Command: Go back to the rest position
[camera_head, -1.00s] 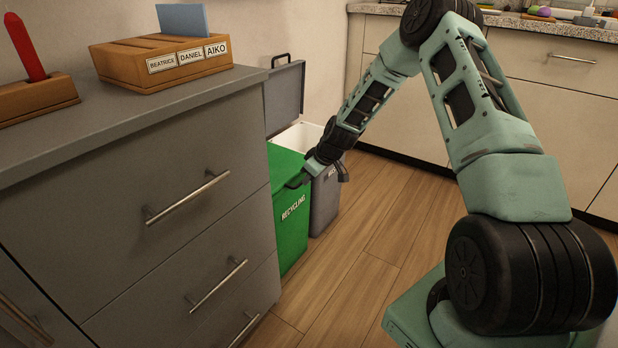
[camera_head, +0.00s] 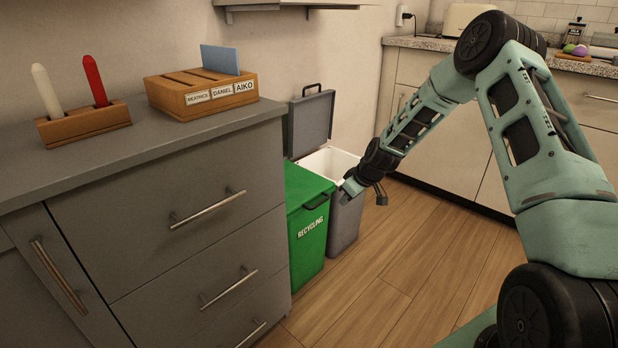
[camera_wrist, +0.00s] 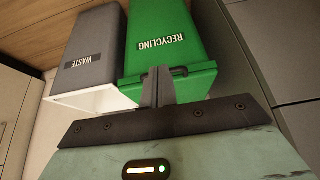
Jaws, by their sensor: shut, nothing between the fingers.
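A grey drawer cabinet (camera_head: 190,190) stands left of the bins. On its top are a wooden letter holder (camera_head: 185,98) with a blue card and a candle block (camera_head: 88,128). A kitchen counter (camera_head: 405,43) stands behind. The wood floor (camera_head: 400,265) in front is clear.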

